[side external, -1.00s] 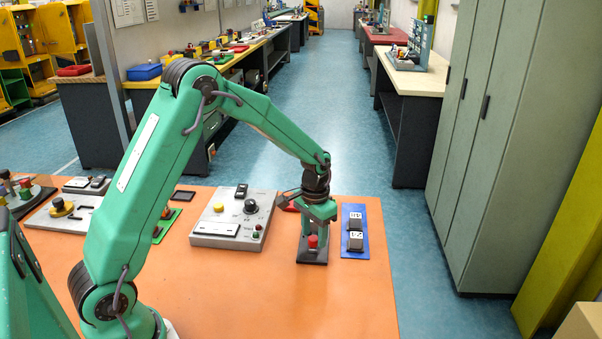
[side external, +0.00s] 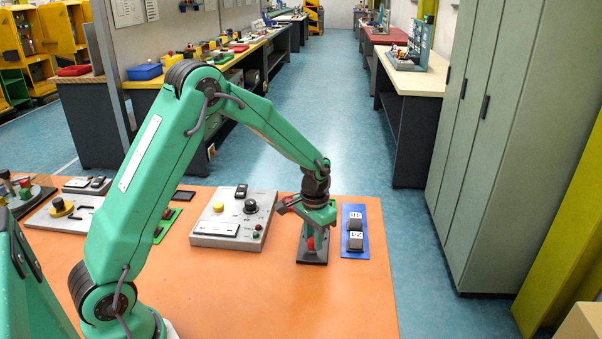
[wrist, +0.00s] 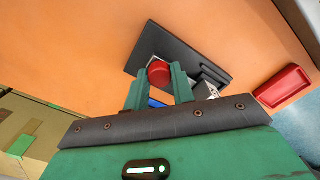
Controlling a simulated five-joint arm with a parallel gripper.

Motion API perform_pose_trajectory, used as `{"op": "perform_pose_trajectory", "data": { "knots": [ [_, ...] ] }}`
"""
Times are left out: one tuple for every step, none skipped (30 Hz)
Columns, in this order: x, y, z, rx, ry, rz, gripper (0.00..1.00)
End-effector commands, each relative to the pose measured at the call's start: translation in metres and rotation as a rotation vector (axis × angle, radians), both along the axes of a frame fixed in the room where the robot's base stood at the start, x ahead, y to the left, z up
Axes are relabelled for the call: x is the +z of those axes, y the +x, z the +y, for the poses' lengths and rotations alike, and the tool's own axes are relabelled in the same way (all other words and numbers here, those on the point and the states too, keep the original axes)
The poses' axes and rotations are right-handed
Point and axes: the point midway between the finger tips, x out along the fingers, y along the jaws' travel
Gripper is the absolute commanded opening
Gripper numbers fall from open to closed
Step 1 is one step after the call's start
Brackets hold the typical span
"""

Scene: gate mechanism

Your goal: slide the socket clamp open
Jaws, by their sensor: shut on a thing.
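The clamp's red knob (side external: 311,243) stands on a dark base plate (side external: 312,262) near the right edge of the orange table. My gripper (side external: 314,232) points down over it, with its fingers around the knob. In the wrist view my gripper (wrist: 157,82) has its two green fingers on either side of the red knob (wrist: 158,72), shut on it. The dark base plate (wrist: 205,63) lies beyond them. The fingers and wrist hide part of the clamp, so I cannot tell how far it is slid.
A grey control panel (side external: 233,228) with a yellow button lies to the left. A red piece (wrist: 284,86) shows at the right in the wrist view. The front of the table is clear.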

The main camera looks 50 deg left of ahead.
Motion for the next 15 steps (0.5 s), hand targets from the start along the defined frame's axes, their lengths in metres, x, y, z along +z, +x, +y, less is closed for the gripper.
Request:
{"op": "perform_pose_trajectory", "data": {
  "knots": [
    [0.001,-0.003,-0.004,-0.001,0.0,-0.001,0.0],
    [0.001,-0.005,-0.006,-0.001,0.0,-0.001,0.0],
    [0.001,-0.008,-0.009,-0.002,0.0,-0.002,0.0],
    [0.001,-0.01,-0.011,-0.002,0.0,-0.002,0.0],
    [0.001,-0.012,-0.013,-0.002,0.0,-0.002,0.0],
    [0.001,-0.014,-0.015,-0.002,0.0,-0.002,0.0],
    [0.001,-0.015,-0.016,-0.001,0.0,-0.002,0.0],
    [0.001,-0.015,-0.017,-0.001,0.0,-0.002,0.0],
    [0.001,-0.016,-0.017,-0.001,0.0,-0.002,0.0],
    [0.001,-0.016,-0.017,-0.001,0.0,-0.001,0.0],
    [0.001,-0.016,-0.017,-0.001,0.0,0.0,0.0],
    [0.001,-0.016,-0.018,-0.002,0.0,0.0,0.0],
    [0.001,-0.017,-0.018,-0.002,0.0,0.001,0.0],
    [0.001,-0.017,-0.018,-0.003,0.0,0.002,0.0],
    [0.001,-0.017,-0.018,-0.004,0.0,0.003,0.0]
  ]
}}
